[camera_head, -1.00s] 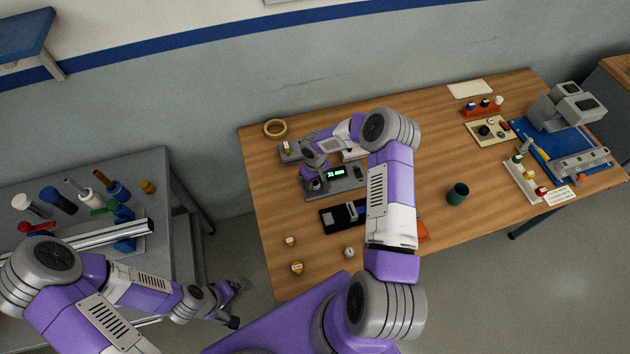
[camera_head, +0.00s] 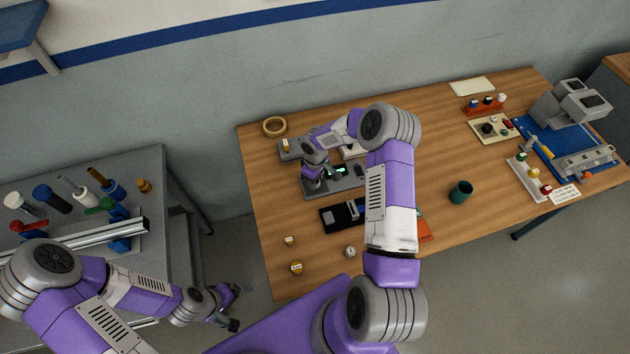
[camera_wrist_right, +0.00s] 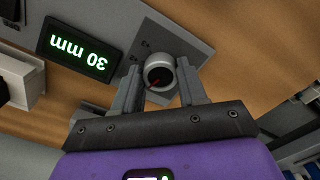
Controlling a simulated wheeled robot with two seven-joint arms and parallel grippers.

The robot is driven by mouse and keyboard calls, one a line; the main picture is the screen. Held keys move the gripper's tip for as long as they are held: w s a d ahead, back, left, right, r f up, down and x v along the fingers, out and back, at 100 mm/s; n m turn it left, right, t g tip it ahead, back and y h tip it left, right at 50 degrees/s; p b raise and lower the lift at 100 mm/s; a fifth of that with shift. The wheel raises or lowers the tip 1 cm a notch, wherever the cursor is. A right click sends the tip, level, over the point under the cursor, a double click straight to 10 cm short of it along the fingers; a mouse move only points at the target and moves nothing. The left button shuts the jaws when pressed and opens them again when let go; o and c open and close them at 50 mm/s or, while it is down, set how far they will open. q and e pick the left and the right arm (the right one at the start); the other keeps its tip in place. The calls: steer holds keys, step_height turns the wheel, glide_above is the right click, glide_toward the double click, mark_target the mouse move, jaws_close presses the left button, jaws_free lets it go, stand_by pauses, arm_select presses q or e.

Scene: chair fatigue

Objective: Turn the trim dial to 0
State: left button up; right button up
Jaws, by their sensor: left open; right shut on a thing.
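The trim dial (camera_wrist_right: 158,72) is a round grey knob with a dark face and a red pointer line, on a grey plate. In the right wrist view it sits between the two fingers of my right gripper (camera_wrist_right: 160,84), which is shut on it. Next to it, a black display (camera_wrist_right: 79,54) reads 30 mm in green, upside down. In the head view my right gripper (camera_head: 313,180) is over the grey dial unit (camera_head: 352,183) and partly hides the display. My left gripper (camera_head: 234,308) is open and empty beside the left bench, over the floor.
A black device (camera_head: 330,220) lies in front of the dial unit. A wooden ring (camera_head: 275,126), a green cup (camera_head: 460,191) and several small knobs are on the wooden table (camera_head: 420,150). The left grey bench (camera_head: 150,185) carries several tools.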

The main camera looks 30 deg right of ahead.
steer(key=shift+d+n+b, duration=0.1)
steer(key=shift+n+b, duration=0.3)
steer(key=shift+n, duration=0.9)
steer(key=o, duration=1.1)
steer(key=shift+c, duration=0.2)
step_height(320, 180, up, 8)
steer(key=shift+f, duration=0.15)
